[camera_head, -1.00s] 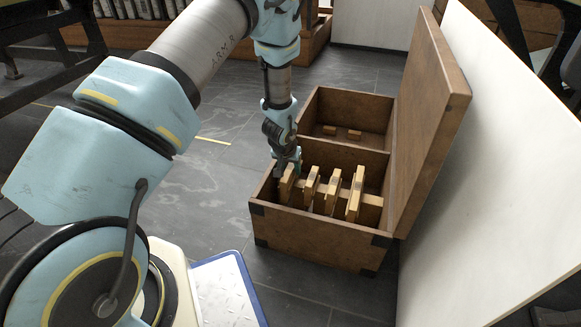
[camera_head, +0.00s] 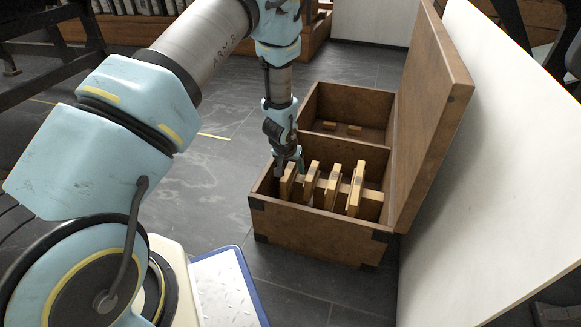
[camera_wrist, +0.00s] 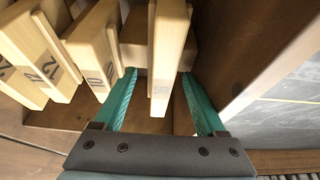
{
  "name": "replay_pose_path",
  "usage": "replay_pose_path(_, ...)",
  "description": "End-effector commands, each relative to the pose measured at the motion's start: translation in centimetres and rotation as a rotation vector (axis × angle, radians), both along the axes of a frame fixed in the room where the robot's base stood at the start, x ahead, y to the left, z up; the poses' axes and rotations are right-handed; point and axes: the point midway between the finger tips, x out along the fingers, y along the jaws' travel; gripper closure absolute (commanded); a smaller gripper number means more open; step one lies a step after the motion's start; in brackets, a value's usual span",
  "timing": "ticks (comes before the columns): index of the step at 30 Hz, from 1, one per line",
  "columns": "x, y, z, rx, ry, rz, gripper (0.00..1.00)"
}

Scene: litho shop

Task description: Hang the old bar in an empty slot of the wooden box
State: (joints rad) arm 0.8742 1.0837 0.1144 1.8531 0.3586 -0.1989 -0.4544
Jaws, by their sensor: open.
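The open wooden box (camera_head: 325,238) stands on the floor, with several wooden bars hanging side by side in its near compartment. My gripper (camera_head: 289,168) is over the left end of this row. In the wrist view, its teal fingers (camera_wrist: 158,78) are open, one on each side of a pale wooden bar (camera_wrist: 170,45) with a faded, unreadable number. A gap shows between that bar and each finger. Which slots are empty is hard to tell.
The raised lid (camera_head: 432,110) stands along the box's right side, in front of a white panel (camera_head: 490,190). The far compartment holds two small wooden blocks (camera_head: 341,128). Dark tiled floor (camera_head: 215,180) is clear left of the box.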

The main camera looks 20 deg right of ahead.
Motion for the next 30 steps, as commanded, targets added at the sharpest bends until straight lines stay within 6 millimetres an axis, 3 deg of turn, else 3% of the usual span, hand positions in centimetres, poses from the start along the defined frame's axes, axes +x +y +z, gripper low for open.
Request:
replay_pose_path(8, 0.1, 0.5, 0.5, 0.005, -0.002, 0.005, 0.18)
replay_pose_path(21, -2.1, 2.4, 8.1, 0.002, -0.002, 0.003, 0.18)
replay_pose_path(30, -2.9, 2.9, 10.0, 0.001, -0.001, 0.0, 0.18)
